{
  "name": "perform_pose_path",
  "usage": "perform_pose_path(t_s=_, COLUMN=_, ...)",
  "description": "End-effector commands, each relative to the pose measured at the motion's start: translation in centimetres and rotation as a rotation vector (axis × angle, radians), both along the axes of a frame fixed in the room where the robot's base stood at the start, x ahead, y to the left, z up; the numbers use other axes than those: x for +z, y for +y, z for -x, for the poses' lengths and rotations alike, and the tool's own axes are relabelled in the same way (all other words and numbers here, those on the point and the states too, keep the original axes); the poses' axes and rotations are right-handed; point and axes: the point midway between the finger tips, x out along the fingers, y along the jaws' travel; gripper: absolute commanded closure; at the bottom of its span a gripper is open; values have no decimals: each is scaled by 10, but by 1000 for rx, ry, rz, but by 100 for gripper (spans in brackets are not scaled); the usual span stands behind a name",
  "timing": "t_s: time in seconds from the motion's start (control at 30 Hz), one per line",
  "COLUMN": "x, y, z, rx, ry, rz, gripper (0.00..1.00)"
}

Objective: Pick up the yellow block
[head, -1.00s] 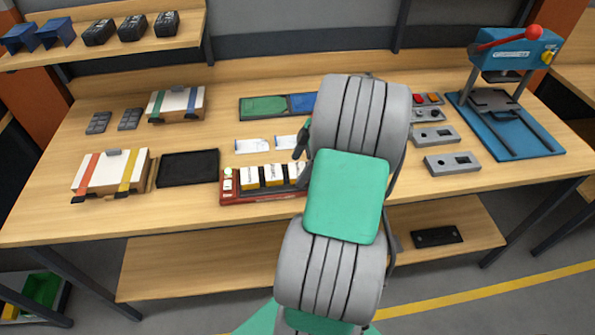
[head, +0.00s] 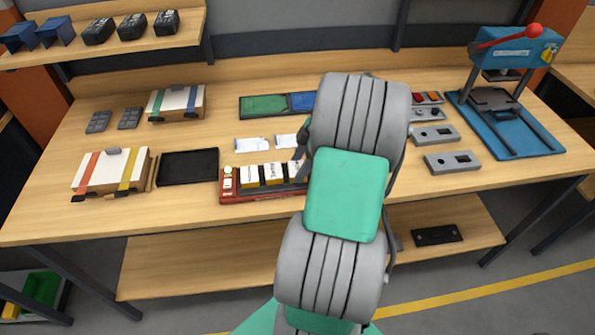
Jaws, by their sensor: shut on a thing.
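A red slat conveyor (head: 240,198) lies along the front of the table in the head view, its right part hidden behind my arm. A row of yellow blocks with white labelled tops stands on it: one at the left (head: 249,177), one in the middle (head: 273,174), and one at the right (head: 296,171), close to my arm. My gripper (head: 301,148) shows only as a dark piece at the arm's left edge, just above the right-hand block. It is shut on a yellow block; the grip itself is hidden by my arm.
A black tray (head: 188,166) and a striped box (head: 110,172) lie left of the conveyor. White cards (head: 252,144) lie behind it. Grey slotted blocks (head: 452,162) and a blue press (head: 510,120) stand to the right. The table front between tray and conveyor is narrow.

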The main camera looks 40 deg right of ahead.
Motion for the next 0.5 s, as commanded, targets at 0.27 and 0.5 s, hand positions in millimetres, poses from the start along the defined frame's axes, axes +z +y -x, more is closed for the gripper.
perform_pose_path(t_s=0.27, x=1, y=0, z=0, rx=0, ry=-1, rz=1, gripper=82)
perform_pose_path(t_s=0.5, x=25, y=-1, z=-1, rx=-1, ry=-3, rz=3, gripper=82)
